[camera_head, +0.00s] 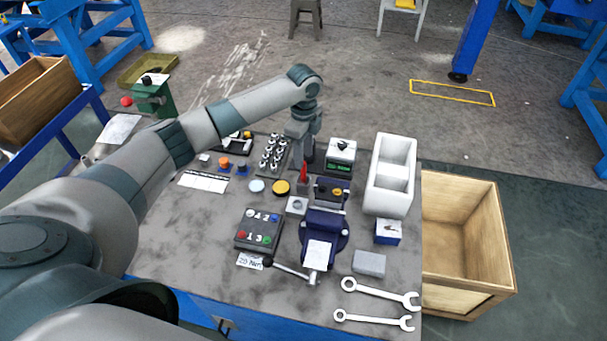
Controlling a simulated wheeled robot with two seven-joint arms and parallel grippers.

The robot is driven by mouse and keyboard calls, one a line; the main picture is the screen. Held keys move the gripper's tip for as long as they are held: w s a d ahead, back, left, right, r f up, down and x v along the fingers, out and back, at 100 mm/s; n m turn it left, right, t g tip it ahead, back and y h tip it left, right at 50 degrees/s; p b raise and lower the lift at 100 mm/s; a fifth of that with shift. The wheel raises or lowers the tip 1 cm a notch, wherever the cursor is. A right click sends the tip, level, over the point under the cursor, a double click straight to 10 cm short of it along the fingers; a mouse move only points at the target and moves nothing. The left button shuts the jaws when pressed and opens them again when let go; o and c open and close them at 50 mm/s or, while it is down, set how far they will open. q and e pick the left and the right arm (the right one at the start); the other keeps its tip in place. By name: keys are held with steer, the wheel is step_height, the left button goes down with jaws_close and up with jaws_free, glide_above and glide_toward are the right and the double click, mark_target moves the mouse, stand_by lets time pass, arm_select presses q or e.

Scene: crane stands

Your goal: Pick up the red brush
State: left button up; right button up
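A small red upright piece (304,174), which may be the red brush, shows just below my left gripper, near the middle of the table. Its upper part is close to the gripper and partly hidden, so I cannot tell whether they touch. My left gripper (302,155) points down over the back middle of the table. Its fingers are small and dark here, and I cannot tell whether they are open or shut. My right gripper is not in view.
A blue vise (323,231) stands in front of the red piece. A button box (259,230) is left of it, and a white divided bin (389,176) is to the right. Two wrenches (378,293) lie at the front right. A wooden crate (466,240) stands beside the table.

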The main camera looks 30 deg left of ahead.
mark_target(303, 184)
arm_select(q)
steer(key=shift+f, duration=0.2)
steer(key=shift+f+p, duration=0.45)
step_height(303, 184, down, 3)
steer(key=shift+f+p, duration=0.1)
steer(key=shift+p, duration=0.6)
steer(key=shift+f, duration=0.55)
jaws_close()
